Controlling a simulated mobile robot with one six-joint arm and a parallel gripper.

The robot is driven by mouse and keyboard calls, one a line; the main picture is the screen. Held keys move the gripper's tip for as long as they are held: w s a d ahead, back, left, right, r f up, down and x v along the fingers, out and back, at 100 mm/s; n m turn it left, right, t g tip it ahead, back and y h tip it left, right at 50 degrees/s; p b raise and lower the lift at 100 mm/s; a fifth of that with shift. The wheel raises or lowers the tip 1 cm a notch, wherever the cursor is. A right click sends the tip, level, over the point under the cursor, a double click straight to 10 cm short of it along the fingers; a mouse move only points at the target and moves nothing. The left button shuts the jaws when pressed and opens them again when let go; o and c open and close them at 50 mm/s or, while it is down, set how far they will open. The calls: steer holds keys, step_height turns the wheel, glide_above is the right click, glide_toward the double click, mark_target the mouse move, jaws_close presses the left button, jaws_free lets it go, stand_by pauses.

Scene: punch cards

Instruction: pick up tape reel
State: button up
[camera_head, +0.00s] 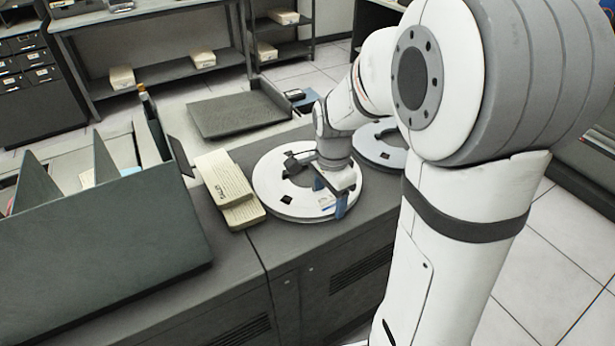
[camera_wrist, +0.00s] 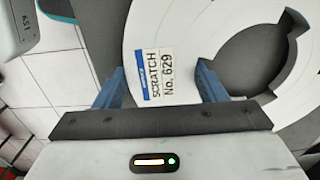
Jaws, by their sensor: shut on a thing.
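A white tape reel (camera_head: 275,206) lies flat on the dark grey cabinet top, under my gripper in the head view. In the wrist view the reel (camera_wrist: 190,25) fills the upper right, with a dark central hole and a label reading "SCRATCH No. 629". My gripper (camera_wrist: 160,88) has its two blue fingers on either side of the labelled part of the rim, shut on it. In the head view my gripper (camera_head: 331,200) is at the reel's front right edge. I cannot tell whether the reel is lifted off the surface.
A second reel (camera_head: 381,146) lies just behind to the right, partly hidden by my arm. Stacks of cream punch cards (camera_head: 228,186) lie close on the left. A dark tray (camera_head: 240,112) is behind, and a grey card bin (camera_head: 100,240) stands at far left.

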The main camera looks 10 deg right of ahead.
steer(key=shift+c, duration=0.7)
steer(key=shift+r, duration=0.15)
steer(key=shift+r, duration=0.35)
step_height(320, 180, up, 14)
steer(key=p, duration=0.4)
